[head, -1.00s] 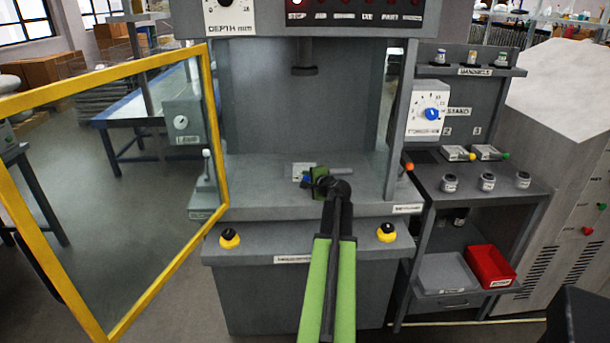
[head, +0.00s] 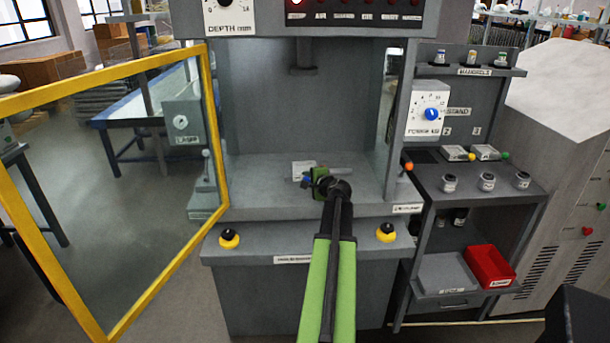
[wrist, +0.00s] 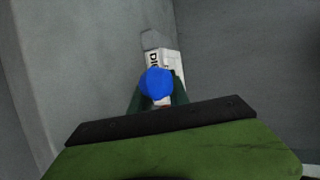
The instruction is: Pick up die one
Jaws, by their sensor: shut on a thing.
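A pale die (wrist: 171,62) with a round blue knob (wrist: 156,84) sits between my fingers in the wrist view. Its printed label is partly covered by the knob, and only "DI" reads clearly, so its number cannot be told. In the head view the blue knob (head: 306,180) and a pale labelled piece (head: 301,169) show just left of my gripper (head: 314,180). My gripper is shut on the blue-knobbed die, over the grey press bed (head: 260,190). I cannot tell whether the die touches the bed. My green fingers hide part of it.
The press ram (head: 303,70) hangs above the bed. The yellow-framed guard door (head: 215,120) stands open at left. At right, a stand holds a yellow-knobbed block (head: 455,153) and a green-knobbed block (head: 484,152). Several small jars and a red bin (head: 490,266) are there.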

